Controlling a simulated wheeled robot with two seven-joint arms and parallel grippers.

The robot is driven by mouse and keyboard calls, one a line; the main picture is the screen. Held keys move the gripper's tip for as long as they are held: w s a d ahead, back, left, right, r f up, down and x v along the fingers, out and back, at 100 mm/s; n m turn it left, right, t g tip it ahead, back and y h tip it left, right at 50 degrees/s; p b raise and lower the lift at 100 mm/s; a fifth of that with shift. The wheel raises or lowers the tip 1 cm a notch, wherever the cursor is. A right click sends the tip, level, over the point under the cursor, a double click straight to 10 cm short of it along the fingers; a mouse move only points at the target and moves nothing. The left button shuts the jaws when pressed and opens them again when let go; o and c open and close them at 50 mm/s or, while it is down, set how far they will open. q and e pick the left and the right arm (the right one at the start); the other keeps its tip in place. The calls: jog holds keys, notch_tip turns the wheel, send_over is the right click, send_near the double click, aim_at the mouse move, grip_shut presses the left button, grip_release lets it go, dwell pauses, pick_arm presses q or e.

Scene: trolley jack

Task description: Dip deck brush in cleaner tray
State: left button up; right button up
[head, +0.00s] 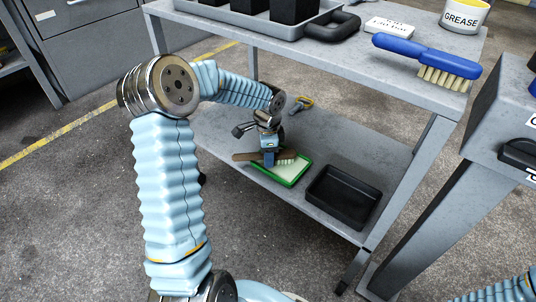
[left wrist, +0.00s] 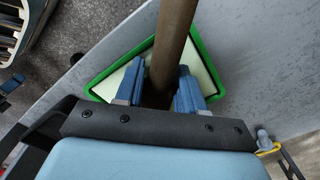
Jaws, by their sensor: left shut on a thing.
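The deck brush (head: 244,156) has a brown wooden body and pale bristles. My left gripper (head: 268,160) is shut on it over the lower shelf. In the left wrist view, the brown wood (left wrist: 174,35) passes between the two blue fingers of that gripper (left wrist: 160,92). The cleaner tray (head: 291,182) is green with a pale filling and sits on the lower shelf. It also shows in the left wrist view (left wrist: 211,62), behind the brush. The brush is over the tray; I cannot tell whether the bristles touch the filling. My right gripper is not in view.
A black empty tray (head: 343,196) stands right of the green one on the lower shelf (head: 225,132). The upper shelf holds a blue brush (head: 425,58) and a grease tin (head: 463,15). A grey cabinet stands at right.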

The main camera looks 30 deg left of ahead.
pick_arm(q)
notch_tip(320, 180, up, 7)
jog(key=p, duration=0.6)
jog(key=shift+d, duration=0.1)
dwell(0.8)
